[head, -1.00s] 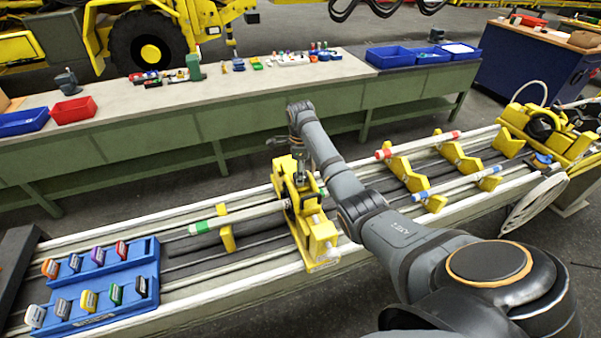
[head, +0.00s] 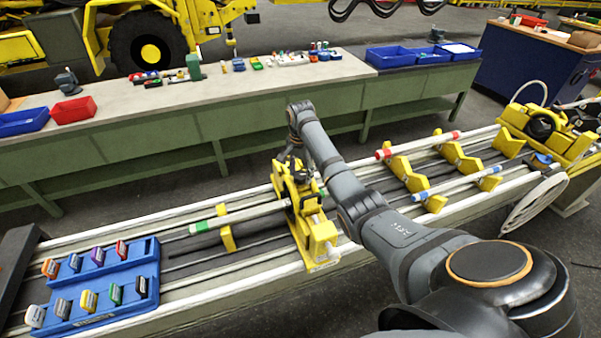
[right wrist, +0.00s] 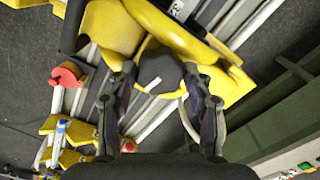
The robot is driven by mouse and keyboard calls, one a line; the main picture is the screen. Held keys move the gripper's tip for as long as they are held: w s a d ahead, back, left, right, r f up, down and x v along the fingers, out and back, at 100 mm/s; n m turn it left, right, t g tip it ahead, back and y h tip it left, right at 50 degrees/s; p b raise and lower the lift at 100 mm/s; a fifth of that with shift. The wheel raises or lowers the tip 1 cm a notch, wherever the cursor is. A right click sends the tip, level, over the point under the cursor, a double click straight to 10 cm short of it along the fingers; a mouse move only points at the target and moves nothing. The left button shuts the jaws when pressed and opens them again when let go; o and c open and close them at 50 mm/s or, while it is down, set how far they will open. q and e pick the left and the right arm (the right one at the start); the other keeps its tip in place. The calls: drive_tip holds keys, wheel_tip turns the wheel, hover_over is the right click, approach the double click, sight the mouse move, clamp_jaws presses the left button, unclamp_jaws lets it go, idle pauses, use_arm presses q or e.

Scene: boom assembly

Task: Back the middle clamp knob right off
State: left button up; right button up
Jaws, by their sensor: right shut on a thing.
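The yellow middle clamp (head: 320,235) stands on the rail bench around a grey tube with a green band (head: 240,216). My right gripper (head: 294,163) points down onto the top of this clamp. In the right wrist view, the dark round clamp knob (right wrist: 160,70) sits between the two fingers of my right gripper (right wrist: 160,92), which is shut on it. The yellow clamp body (right wrist: 110,28) surrounds the knob there. In the head view the knob is hidden by the gripper and clamp. My left gripper is not in view.
Yellow V-supports (head: 400,170) hold tubes with red and blue bands to the right. A blue tray (head: 110,300) with several coloured pieces lies at the left end of the rails. A green workbench (head: 160,135) runs behind, with a floor gap between.

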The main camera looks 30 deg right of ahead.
drive_tip(key=n, duration=0.5)
drive_tip(key=shift+n, duration=0.3)
drive_tip(key=n, duration=0.9)
drive_tip(key=shift+n, duration=2.9)
drive_tip(key=o, duration=1.2)
